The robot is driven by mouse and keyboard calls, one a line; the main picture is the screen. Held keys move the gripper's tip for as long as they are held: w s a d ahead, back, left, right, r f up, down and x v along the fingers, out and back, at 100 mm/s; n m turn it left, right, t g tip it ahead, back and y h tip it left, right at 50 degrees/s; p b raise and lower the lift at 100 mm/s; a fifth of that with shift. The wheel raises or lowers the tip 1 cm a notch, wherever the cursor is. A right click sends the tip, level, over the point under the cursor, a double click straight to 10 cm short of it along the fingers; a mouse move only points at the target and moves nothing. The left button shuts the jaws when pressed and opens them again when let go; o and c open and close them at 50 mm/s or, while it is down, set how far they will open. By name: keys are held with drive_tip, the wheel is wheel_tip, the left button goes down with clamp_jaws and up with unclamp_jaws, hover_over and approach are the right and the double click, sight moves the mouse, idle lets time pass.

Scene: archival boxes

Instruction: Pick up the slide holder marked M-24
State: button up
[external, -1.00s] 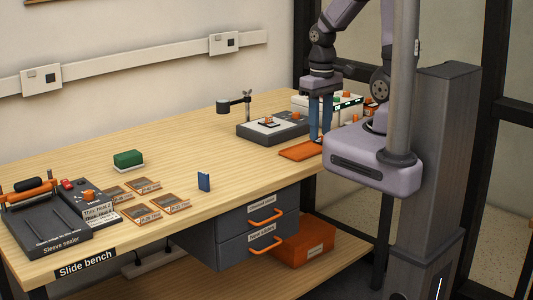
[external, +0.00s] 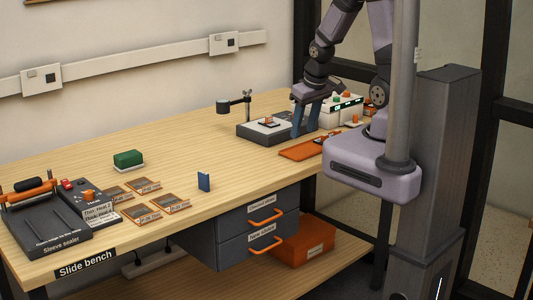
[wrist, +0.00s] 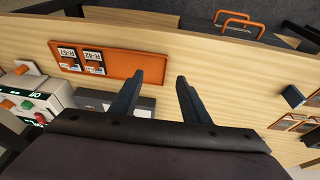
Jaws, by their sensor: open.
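Several flat brown slide holders with pale labels lie on the left of the bench, such as the front one (external: 141,213), the right one (external: 170,203) and the back one (external: 143,185). Their marks are too small to read, so I cannot tell which is M-24. Some also show at the right edge of the wrist view (wrist: 287,123). Two labelled holders lie on an orange tray (wrist: 112,60); their labels seem to start with R. My gripper (wrist: 166,82) is open and empty, above the bench beside the orange tray, well right of the left holders in the external view (external: 305,132).
A blue block (external: 204,182) stands upright right of the left holders. A green block (external: 128,158) sits behind them and a sleeve sealer (external: 45,230) is at the left. A grey device with a stand (external: 262,130) is near my gripper. The middle bench is clear.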

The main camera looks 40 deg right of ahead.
sight(270, 117)
drive_tip(key=w+d+f+t, duration=0.1)
drive_tip(key=w, duration=0.2)
drive_tip(key=w+d+f+t+b, duration=0.1)
drive_tip(key=w+d+t, duration=0.1)
drive_tip(key=w, duration=0.1)
drive_tip(key=w+d+f+t, duration=0.1)
drive_tip(key=w+d, duration=0.1)
drive_tip(key=w, duration=0.2)
drive_tip(key=shift+d+b, duration=0.15)
drive_tip(key=shift+b, duration=0.25)
drive_tip(key=w+d+t, duration=0.1)
drive_tip(key=w, duration=0.1)
drive_tip(key=w+d+t+b, duration=0.1)
drive_tip(key=w+t, duration=0.1)
drive_tip(key=w+d+t, duration=0.1)
drive_tip(key=w, duration=0.1)
drive_tip(key=shift+w+d+f+t+b, duration=0.1)
drive_tip(key=shift+w+d+t+b, duration=0.1)
drive_tip(key=shift+t+b, duration=0.15)
drive_tip(key=shift+w+d+r+t, duration=0.35)
drive_tip(key=shift+w+t, duration=0.15)
drive_tip(key=shift+t, duration=0.25)
drive_tip(key=shift+a+p+x, duration=0.2)
drive_tip(key=shift+p+x, duration=0.25)
drive_tip(key=shift+x, duration=1)
drive_tip(key=shift+a+p+x, duration=0.2)
drive_tip(key=shift+p+x, duration=0.25)
drive_tip(key=shift+x, duration=1.75)
drive_tip(key=shift+c, duration=0.7)
drive_tip(key=c, duration=0.6)
